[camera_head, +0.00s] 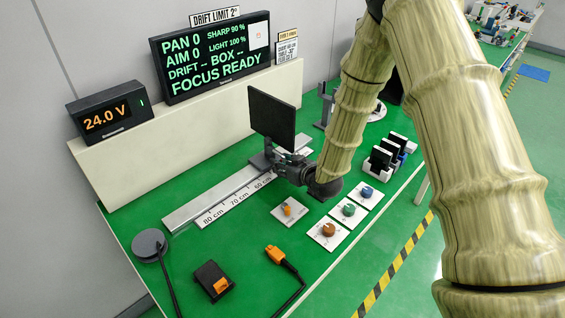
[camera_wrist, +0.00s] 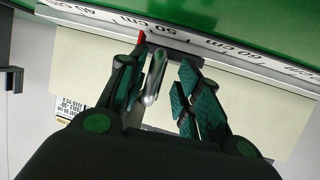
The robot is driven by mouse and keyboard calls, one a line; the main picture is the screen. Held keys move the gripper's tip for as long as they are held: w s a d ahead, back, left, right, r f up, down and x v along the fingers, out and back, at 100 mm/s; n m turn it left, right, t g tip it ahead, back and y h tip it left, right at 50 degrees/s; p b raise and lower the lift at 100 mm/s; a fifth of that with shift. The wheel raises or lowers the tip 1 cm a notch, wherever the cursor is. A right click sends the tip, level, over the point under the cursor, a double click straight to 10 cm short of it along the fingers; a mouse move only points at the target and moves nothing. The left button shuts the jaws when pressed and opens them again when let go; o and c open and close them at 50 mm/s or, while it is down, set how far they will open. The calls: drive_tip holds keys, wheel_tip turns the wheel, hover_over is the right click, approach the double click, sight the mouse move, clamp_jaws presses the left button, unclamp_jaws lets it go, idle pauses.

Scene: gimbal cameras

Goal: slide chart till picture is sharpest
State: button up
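The chart (camera_head: 272,120), a dark upright panel seen from its back, stands on a carriage on the scale rail (camera_head: 220,200). The rail is marked 80, 70 and 60 cm in the head view. In the wrist view a red pointer (camera_wrist: 142,37) sits just left of the 50 cm mark on the scale (camera_wrist: 190,38). My gripper (camera_head: 282,160) is at the foot of the chart. In the wrist view my gripper (camera_wrist: 165,85) has its fingers apart around a shiny metal handle (camera_wrist: 153,76). The handle is near the left finger, with a gap to the right finger.
The display (camera_head: 212,58) reads SHARP 90 %, LIGHT 100 %, PAN 0, AIM 0, FOCUS READY. A 24.0 V readout (camera_head: 105,110) stands left. Coloured knobs (camera_head: 329,230), an orange connector (camera_head: 276,255) and a black switch box (camera_head: 213,280) lie in front of the rail.

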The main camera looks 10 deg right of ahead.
drive_tip(key=shift+w+f, duration=0.15)
drive_tip(key=shift+w, duration=0.2)
drive_tip(key=shift+s, duration=0.1)
clamp_jaws()
drive_tip(key=shift+s+a+b, duration=0.25)
drive_tip(key=shift+s+a, duration=0.45)
drive_tip(key=shift+a, duration=0.35)
drive_tip(key=shift+s+a+b, duration=0.25)
drive_tip(key=shift+s+a, duration=0.45)
drive_tip(key=shift+a, duration=0.35)
unclamp_jaws()
drive_tip(key=shift+d, duration=0.1)
drive_tip(key=v, duration=1.2)
